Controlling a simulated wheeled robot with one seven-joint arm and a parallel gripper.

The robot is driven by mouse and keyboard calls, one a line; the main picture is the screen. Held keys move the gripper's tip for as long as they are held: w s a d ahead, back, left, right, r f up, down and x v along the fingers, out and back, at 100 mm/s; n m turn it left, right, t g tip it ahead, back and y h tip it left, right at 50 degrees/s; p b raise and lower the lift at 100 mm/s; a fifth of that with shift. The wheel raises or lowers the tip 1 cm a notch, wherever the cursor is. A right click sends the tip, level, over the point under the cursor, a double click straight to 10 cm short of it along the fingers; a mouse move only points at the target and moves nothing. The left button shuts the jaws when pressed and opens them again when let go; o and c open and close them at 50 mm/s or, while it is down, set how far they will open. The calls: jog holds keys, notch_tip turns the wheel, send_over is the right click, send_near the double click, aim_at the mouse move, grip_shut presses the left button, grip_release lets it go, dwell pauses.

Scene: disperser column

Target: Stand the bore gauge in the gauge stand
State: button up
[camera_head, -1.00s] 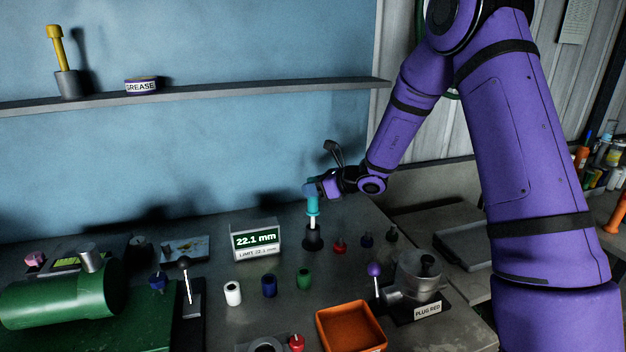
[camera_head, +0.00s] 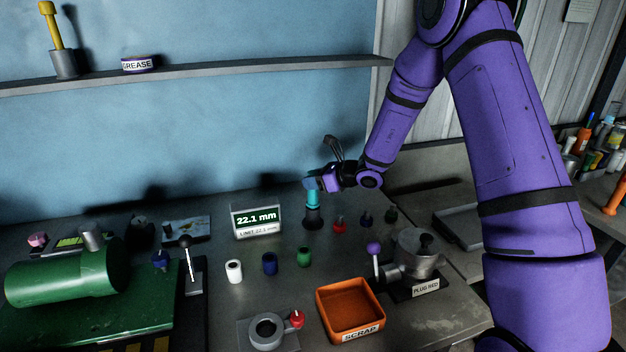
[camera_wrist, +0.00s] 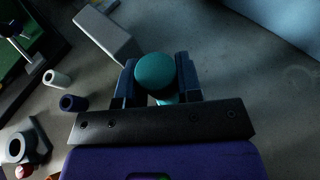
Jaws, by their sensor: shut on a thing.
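The teal bore gauge (camera_head: 312,199) is upright in the head view, with its lower end in the dark gauge stand (camera_head: 313,217) on the bench. My gripper (camera_head: 312,185) is at the gauge's top, its fingers on either side of it. In the wrist view my gripper (camera_wrist: 161,82) is shut around the round teal head of the bore gauge (camera_wrist: 154,71). The gauge hides the stand in the wrist view. I cannot tell whether the gauge rests fully on the stand's bottom.
A display (camera_head: 256,221) reading 22.1 mm stands left of the stand. White, blue and green sleeves (camera_head: 304,257) stand in front. Small dark and red plugs (camera_head: 339,222) are close at right. An orange scrap bin (camera_head: 350,310) and a plug-feed pot (camera_head: 415,256) are nearer the front.

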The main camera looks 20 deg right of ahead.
jog(key=o, duration=1)
jog(key=v, duration=1.1)
jog(key=s+a+r+n+g+h, duration=0.1)
jog(key=s+a+r+n+g, duration=0.25)
jog(key=s+r+n, duration=0.4)
jog(key=s+a+r+n+g, duration=0.3)
jog(key=s+a+r+n, duration=0.1)
jog(key=s+r+n, duration=0.4)
jog(key=s+d+r+n+h, duration=0.2)
jog(key=s+n+h, duration=0.1)
jog(key=s, duration=0.4)
jog(key=s+d+r+n+t+h, duration=0.1)
jog(key=s+d+r+n+h, duration=0.1)
jog(key=s, duration=0.4)
jog(key=s+d+r+n+t+h, duration=0.1)
jog(key=s+d+r+n+h, duration=0.1)
jog(key=s+n, duration=0.4)
jog(key=shift+s+d+h, duration=0.45)
jog(key=shift+s+h, duration=0.35)
jog(key=shift+h, duration=0.2)
